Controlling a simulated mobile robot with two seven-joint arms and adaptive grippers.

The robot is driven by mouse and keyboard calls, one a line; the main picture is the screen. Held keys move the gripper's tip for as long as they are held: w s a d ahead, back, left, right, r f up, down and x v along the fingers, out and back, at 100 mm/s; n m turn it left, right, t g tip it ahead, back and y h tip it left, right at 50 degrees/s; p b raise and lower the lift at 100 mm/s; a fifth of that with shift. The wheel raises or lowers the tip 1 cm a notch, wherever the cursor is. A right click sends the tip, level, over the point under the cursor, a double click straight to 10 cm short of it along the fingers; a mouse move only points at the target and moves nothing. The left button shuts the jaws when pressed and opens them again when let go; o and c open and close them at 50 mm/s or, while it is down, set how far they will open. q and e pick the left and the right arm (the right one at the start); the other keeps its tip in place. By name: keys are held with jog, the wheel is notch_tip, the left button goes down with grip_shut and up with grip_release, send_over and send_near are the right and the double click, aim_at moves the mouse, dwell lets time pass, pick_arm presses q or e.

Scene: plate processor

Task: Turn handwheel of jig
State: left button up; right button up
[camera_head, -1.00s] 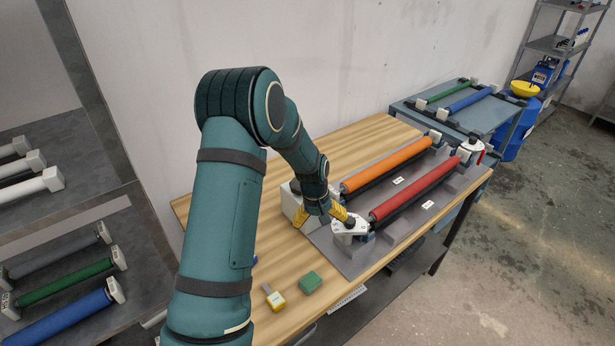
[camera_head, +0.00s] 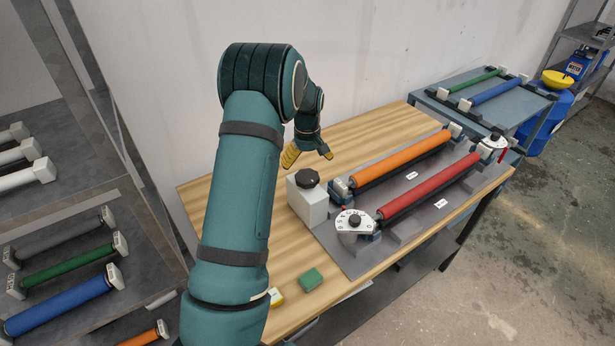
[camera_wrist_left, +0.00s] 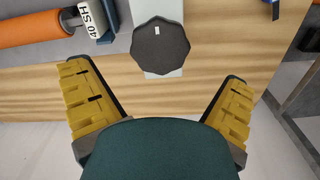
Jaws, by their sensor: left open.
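The black, many-sided handwheel (camera_head: 307,178) sits on top of a pale grey block (camera_head: 309,208) at the near left end of the jig's grey plate (camera_head: 345,257). My left gripper (camera_head: 308,157), with yellow fingers, is open and empty behind and above the handwheel. In the left wrist view the handwheel (camera_wrist_left: 158,45) lies ahead of my left gripper (camera_wrist_left: 157,72), between the lines of its spread fingers and apart from them. My right gripper is in neither view.
Orange (camera_head: 400,158) and red (camera_head: 430,186) rollers lie on the jig. A white round-ended plate with a black knob (camera_head: 355,221) stands at the red roller's near end. A green block (camera_head: 309,279) lies on the wooden table (camera_head: 235,205). A roller rack (camera_head: 70,250) stands left.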

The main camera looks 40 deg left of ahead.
aim_at(307, 176)
pick_arm(q)
notch_tip(307, 176, down, 6)
jog(key=shift+f, duration=0.1)
dwell(0.4)
jog(key=c, duration=1.1)
